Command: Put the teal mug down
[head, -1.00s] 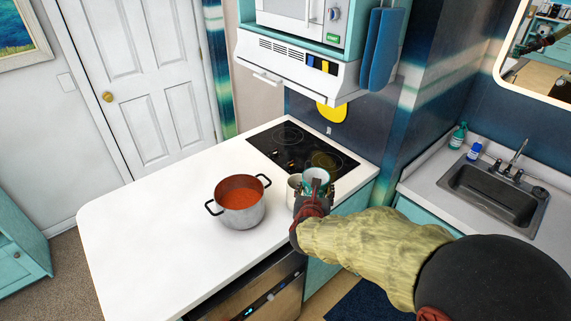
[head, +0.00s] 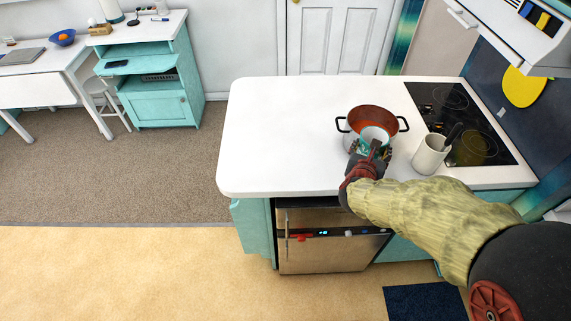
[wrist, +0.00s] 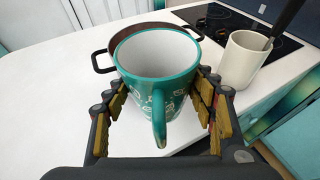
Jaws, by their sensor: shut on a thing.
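The teal mug (wrist: 152,88) is upright between the fingers of my gripper (wrist: 157,112) in the wrist view. It has a white inside, a white pattern and a handle facing my wrist. My gripper is shut on it, with finger pads on both sides. In the head view, the mug (head: 373,139) is in front of the pot, over the white counter (head: 280,130), with my gripper (head: 372,153) partly covering it. I cannot tell how high its base is above the counter, as its lower part is hidden.
A cream utensil holder (head: 430,158) with a dark utensil stands to the right, beside the black cooktop (head: 458,120). The counter's left part is clear.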

